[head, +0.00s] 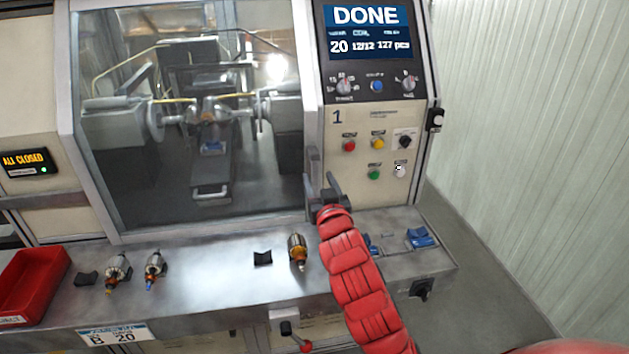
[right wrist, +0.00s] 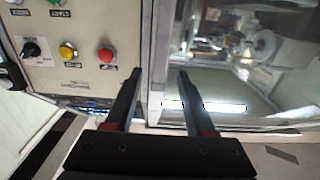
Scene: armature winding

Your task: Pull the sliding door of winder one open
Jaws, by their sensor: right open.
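Winder one's sliding door (head: 305,70) is a large clear pane in a pale frame. It stands shut across the winding chamber. The panel (head: 368,122) to its right carries a "1" and a screen reading DONE. My right gripper (head: 325,188), on a red-sleeved arm, is at the door's lower right edge. In the right wrist view its two dark fingers (right wrist: 160,75) are open, one on each side of the pale upright door edge (right wrist: 158,50). My left gripper is out of view.
A steel ledge (head: 215,275) below the door holds several armatures, dark cradles and blue parts (head: 420,238). A red bin (head: 32,285) sits at the left. A red-knobbed lever (head: 305,345) is below the ledge. A corrugated wall (head: 540,130) stands at the right.

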